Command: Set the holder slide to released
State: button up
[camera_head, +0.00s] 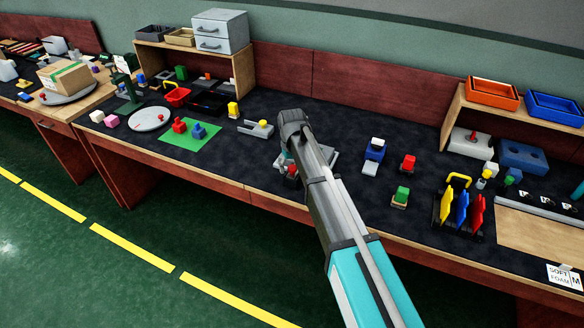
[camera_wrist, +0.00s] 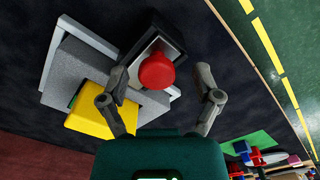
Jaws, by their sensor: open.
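In the wrist view, a red round knob (camera_wrist: 157,71) sits on a dark block with a pale rim (camera_wrist: 150,42). This looks like the holder slide, though I cannot tell its setting. A grey stepped body (camera_wrist: 80,70) with a pale frame and a yellow block (camera_wrist: 95,118) lies to its left. My gripper (camera_wrist: 160,84) is open, with one finger on each side of the knob in the picture. I cannot tell whether either finger touches it. In the head view, my arm hides most of the fixture; part of its grey body (camera_head: 330,157) shows.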

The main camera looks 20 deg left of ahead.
aim_at(293, 166)
jog(key=shift+w, duration=0.1)
jog(key=shift+w, duration=0.45)
notch_tip(293, 166, up, 14)
jog(key=p, duration=1.4)
jog(key=s+d+f+m+b, duration=0.1)
jog(key=s+d, duration=0.1)
jog(key=d, duration=0.7)
jog(key=s+d+f+m+b, duration=0.1)
jog(key=s+d+m, duration=0.1)
jog(key=d, duration=0.7)
jog(key=s+d+f+m+b, duration=0.1)
jog(key=s+d, duration=0.2)
jog(key=d, duration=0.7)
jog(key=shift+s+f+m, duration=0.15)
jog(key=shift+f+m, duration=0.1)
jog(key=shift+m, duration=0.05)
jog(key=s+d+m, duration=0.3)
jog(key=s+d, duration=0.8)
jog(key=d, duration=0.4)
jog(key=shift+s+d+m, duration=0.15)
jog(key=shift+d+m, duration=0.15)
dwell(0.5)
